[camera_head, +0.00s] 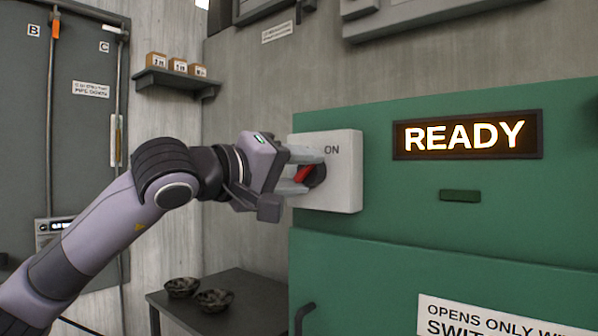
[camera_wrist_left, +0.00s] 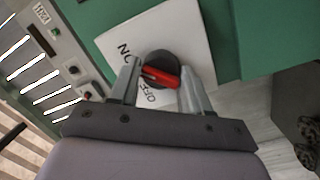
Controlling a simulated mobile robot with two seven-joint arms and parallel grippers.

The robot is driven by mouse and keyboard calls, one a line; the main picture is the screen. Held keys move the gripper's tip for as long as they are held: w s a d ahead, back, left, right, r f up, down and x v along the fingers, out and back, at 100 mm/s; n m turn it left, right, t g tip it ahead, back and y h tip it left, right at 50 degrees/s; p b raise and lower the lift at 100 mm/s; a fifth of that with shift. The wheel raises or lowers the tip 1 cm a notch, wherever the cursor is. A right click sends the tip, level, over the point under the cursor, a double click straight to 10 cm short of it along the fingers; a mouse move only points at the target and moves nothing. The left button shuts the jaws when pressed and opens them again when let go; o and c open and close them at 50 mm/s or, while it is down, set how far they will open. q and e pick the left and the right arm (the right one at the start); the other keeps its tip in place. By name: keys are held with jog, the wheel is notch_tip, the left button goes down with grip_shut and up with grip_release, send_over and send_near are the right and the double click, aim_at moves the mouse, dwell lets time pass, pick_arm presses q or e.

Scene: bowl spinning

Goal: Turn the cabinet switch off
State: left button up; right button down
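The cabinet switch is a dark round knob with a red handle (camera_head: 304,173) on a pale plate (camera_head: 345,185). The plate is on the left part of the green cabinet (camera_head: 400,215). The red handle slants up and right, toward the ON label. In the left wrist view, the red handle (camera_wrist_left: 162,77) lies between my fingers, with ON on the left and OFF below. My left gripper (camera_head: 306,172) is at the plate, its fingers apart on either side of the handle. Contact with the handle is hard to make out. My right gripper is not in view.
A lit READY sign (camera_head: 466,135) is on the cabinet, right of the switch. A dark table (camera_head: 245,290) with two bowls stands below my left arm. A wall shelf (camera_head: 175,82) holds small boxes. A grey cabinet (camera_head: 85,130) stands at left.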

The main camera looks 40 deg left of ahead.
pick_arm(q)
jog(key=shift+f, duration=0.15)
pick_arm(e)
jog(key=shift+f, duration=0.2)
